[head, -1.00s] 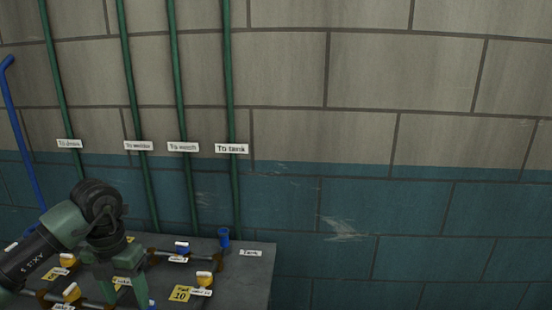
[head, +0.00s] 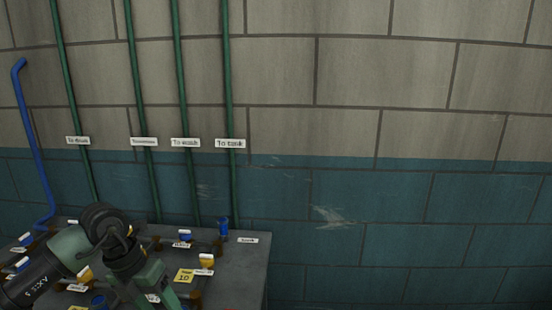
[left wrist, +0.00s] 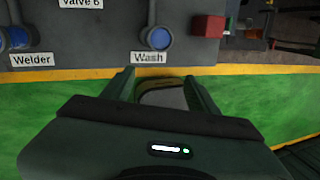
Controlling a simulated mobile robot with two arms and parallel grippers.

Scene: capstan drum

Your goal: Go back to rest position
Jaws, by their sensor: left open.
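My left gripper (left wrist: 162,84) is open in the left wrist view, with its two green fingers apart. No valve or pipe lies between the fingers; a dark, pale-edged shape shows beyond the gap. In the head view my left arm comes in from the lower left, and the gripper (head: 150,290) hangs over the grey bench (head: 240,270). Its fingertips are near the lower edge of the picture. My right gripper is not in view.
The bench carries blue and yellow valves with labels, such as a blue valve (head: 223,228) and a yellow one (head: 206,261). The left wrist view shows blue Wash (left wrist: 156,38) and Welder (left wrist: 17,38) fittings. Green pipes (head: 229,80) climb the wall. Right of the bench is clear.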

